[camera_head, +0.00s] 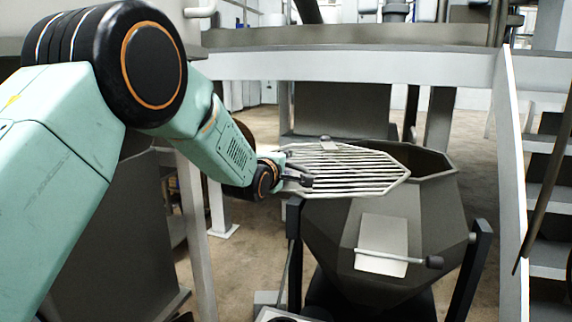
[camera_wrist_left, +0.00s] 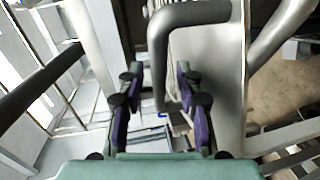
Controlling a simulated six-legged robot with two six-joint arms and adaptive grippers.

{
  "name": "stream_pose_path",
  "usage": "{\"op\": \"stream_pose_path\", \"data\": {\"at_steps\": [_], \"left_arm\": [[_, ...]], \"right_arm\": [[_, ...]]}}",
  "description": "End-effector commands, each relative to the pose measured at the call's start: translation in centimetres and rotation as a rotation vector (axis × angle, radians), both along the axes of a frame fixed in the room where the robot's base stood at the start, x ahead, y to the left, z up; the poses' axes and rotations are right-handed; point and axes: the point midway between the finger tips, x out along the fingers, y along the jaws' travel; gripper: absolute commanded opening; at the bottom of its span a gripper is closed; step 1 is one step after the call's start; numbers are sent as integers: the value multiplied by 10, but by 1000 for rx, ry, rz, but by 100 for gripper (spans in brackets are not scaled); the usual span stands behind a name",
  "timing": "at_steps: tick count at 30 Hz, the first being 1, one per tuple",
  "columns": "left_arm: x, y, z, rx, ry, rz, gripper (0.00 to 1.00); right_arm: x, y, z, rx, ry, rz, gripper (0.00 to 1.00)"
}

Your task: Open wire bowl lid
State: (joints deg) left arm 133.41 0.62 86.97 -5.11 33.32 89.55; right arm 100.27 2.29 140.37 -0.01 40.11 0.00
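The wire lid (camera_head: 350,172), a pale grille of parallel bars, is over the left part of the dark faceted bowl (camera_head: 340,225) in the head view. The bowl's opening shows uncovered at its right; I cannot tell how far the lid is tilted. My left gripper (camera_head: 298,180) is at the lid's left edge. In the left wrist view, the left gripper (camera_wrist_left: 158,108) has its purple-padded fingers apart. My right gripper is in neither view.
A pale plate with a handle bar (camera_head: 383,245) is on the bowl's front. Dark support posts (camera_head: 470,268) flank the bowl. A platform beam (camera_head: 350,68) runs behind, and stairs (camera_head: 548,195) rise at the right. Brown floor (camera_head: 245,255) is open left of the bowl.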

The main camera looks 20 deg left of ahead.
Motion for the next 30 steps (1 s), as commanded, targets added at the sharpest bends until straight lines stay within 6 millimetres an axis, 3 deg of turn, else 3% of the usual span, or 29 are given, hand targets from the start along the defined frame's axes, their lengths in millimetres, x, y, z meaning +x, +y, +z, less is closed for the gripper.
{"op": "stream_pose_path", "data": {"at_steps": [7, 19, 30], "left_arm": [[0, 0, -1, 0, 1, 0, 34], [0, 0, -1, 0, 2, 0, 0], [0, 0, -2, 1, 4, -1, 0]], "right_arm": [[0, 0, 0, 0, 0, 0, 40], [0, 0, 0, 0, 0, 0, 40], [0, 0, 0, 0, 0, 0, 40]]}}
